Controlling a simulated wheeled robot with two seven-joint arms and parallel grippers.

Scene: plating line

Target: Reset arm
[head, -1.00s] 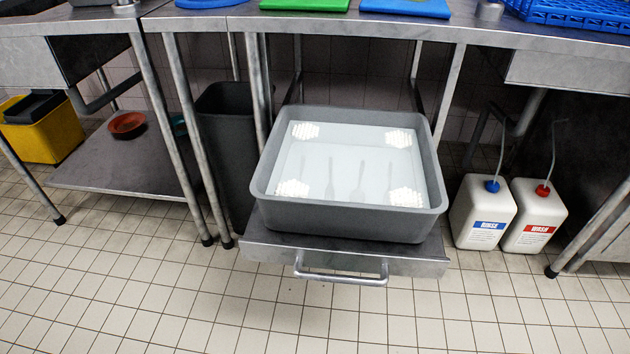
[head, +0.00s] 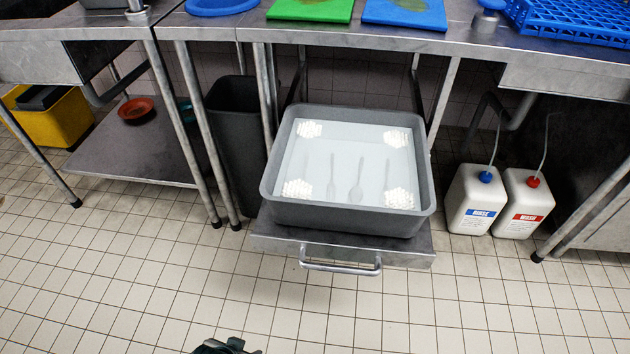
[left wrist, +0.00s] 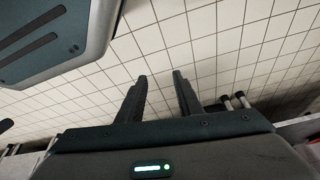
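My left gripper (left wrist: 160,95) shows in the left wrist view with its two dark fingers apart and nothing between them, over the tiled floor. A small dark part of my own body, which I cannot identify for certain, shows at the bottom edge of the head view. My right gripper does not show clearly in either view.
A grey tub (head: 350,217) of liquid with cutlery shapes in it stands on a pulled-out metal drawer (head: 400,252) with a bar handle. Rinse (head: 475,205) and wash (head: 524,207) bottles stand to the right. A steel counter (head: 350,35) runs behind. The floor in front is clear.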

